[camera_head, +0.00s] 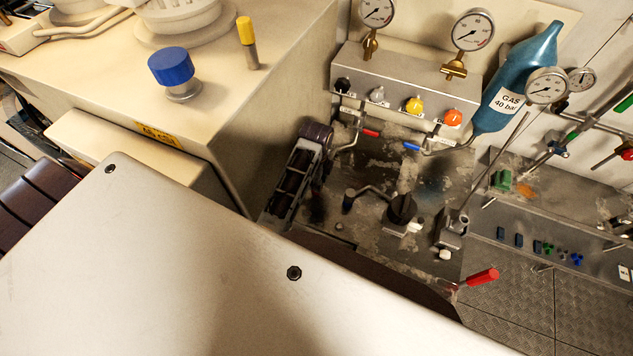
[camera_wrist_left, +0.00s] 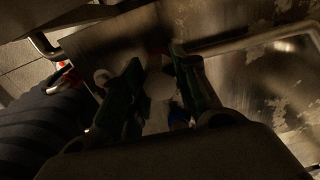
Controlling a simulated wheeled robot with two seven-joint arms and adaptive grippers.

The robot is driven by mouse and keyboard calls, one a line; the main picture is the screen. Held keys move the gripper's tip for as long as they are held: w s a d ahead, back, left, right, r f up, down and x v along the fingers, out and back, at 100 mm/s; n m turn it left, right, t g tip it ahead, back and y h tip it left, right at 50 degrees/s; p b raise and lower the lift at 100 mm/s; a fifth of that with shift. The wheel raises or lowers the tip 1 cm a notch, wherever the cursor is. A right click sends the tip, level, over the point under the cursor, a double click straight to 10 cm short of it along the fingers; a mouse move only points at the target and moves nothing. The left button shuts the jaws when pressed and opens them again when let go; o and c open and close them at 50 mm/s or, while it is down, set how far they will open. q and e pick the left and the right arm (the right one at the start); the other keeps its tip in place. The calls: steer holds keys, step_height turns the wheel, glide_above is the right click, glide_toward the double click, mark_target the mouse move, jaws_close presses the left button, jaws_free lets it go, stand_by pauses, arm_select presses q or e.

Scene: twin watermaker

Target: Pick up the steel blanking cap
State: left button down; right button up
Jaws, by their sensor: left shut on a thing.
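My left gripper (camera_head: 284,196) is dark with pale metal links and is low beside the cream cabinet in the head view. In the left wrist view its two dark fingers (camera_wrist_left: 158,78) come in close together around a pale, round thing (camera_wrist_left: 160,87). This looks like the steel blanking cap, though the view is dim and its outline is partly covered by the fingers. The gripper is shut on it. I cannot make out the cap in the head view. My right gripper is in neither view.
The cream cabinet (camera_head: 225,100) stands close left of the gripper. A gauge manifold (camera_head: 405,88) and a blue gas bottle (camera_head: 515,80) are behind. A black-handled valve (camera_head: 402,208) and a red-handled lever (camera_head: 481,278) are to the right. A metal pipe (camera_wrist_left: 250,40) crosses near the fingers.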

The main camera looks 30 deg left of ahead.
arm_select(q)
steer(key=shift+r, duration=0.1)
steer(key=shift+r+b, duration=0.4)
steer(key=shift+r, duration=1.35)
steer(key=shift+s+d+f, duration=0.15)
steer(key=shift+s+d, duration=0.25)
steer(key=shift+s, duration=0.3)
steer(key=s+d+b, duration=0.2)
steer(key=s+d, duration=0.7)
steer(key=s, duration=0.4)
steer(key=shift+s+b, duration=0.3)
steer(key=shift+s, duration=0.1)
steer(key=c, duration=1.7)
jaws_free()
jaws_close()
